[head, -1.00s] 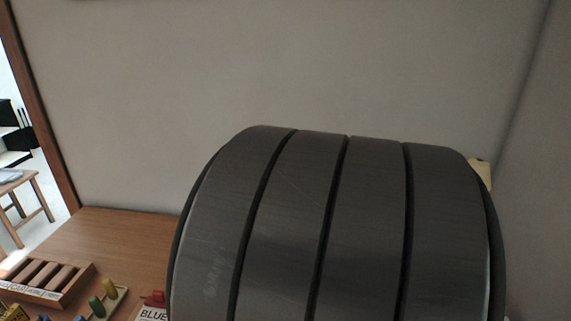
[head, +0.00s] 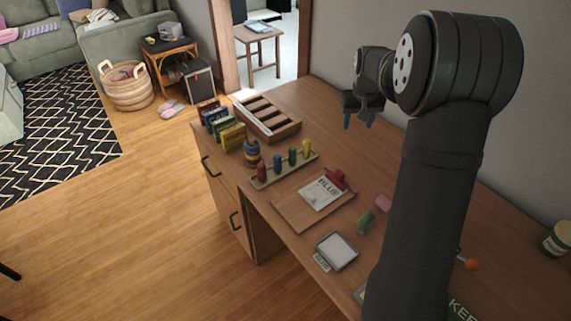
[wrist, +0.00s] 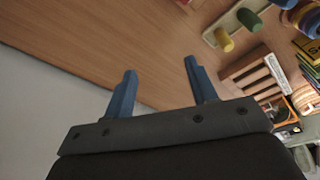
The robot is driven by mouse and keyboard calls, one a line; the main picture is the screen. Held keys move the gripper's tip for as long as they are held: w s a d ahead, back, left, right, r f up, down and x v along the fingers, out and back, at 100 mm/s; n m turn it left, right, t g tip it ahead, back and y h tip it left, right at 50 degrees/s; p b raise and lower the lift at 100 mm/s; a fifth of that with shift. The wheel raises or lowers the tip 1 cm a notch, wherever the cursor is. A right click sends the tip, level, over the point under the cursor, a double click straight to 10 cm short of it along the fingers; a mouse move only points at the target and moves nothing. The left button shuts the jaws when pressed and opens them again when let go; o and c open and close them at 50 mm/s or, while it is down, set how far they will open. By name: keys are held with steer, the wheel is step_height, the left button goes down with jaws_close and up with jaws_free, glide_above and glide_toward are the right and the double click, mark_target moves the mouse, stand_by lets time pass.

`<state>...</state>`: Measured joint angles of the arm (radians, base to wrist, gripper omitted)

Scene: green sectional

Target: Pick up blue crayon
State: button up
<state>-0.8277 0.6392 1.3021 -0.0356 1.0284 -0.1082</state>
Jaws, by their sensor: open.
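The blue crayon (head: 277,164) looks like a short upright stub in a pale narrow holder (head: 290,172) on the desk. A red stub (head: 262,173) stands to its left, with green (head: 292,156) and yellow (head: 306,149) stubs to its right. My gripper (head: 358,119) is open and empty above the desk, to the right of and beyond the holder. In the wrist view its two blue fingers (wrist: 160,68) are spread apart over bare wood. Part of the holder, with yellow and green stubs, shows there at upper right.
A clipboard (head: 290,211) lies in front of the holder. A wooden slotted box (head: 268,134), a ring stack (head: 251,154) and small coloured boxes (head: 233,136) stand behind and left. The desk beneath my gripper is clear; a wall rises at right.

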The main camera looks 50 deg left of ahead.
steer(key=s+a+f+n+g, duration=0.1)
steer(key=s+a+f+n, duration=0.15)
steer(key=s+a, duration=0.6)
steer(key=n+h, duration=0.1)
steer(key=n, duration=0.4)
glide_above(278, 165)
steer(key=a, duration=0.2)
steer(key=f, duration=0.2)
steer(key=shift+m+g, duration=0.25)
steer(key=shift+g, duration=0.05)
steer(key=f, duration=0.7)
steer(key=w+f, duration=0.1)
steer(key=f, duration=0.3)
steer(key=shift+d, duration=0.2)
steer(key=shift+s+d+f, duration=0.15)
steer(key=shift+f, duration=2.55)
steer(key=c, duration=1.1)
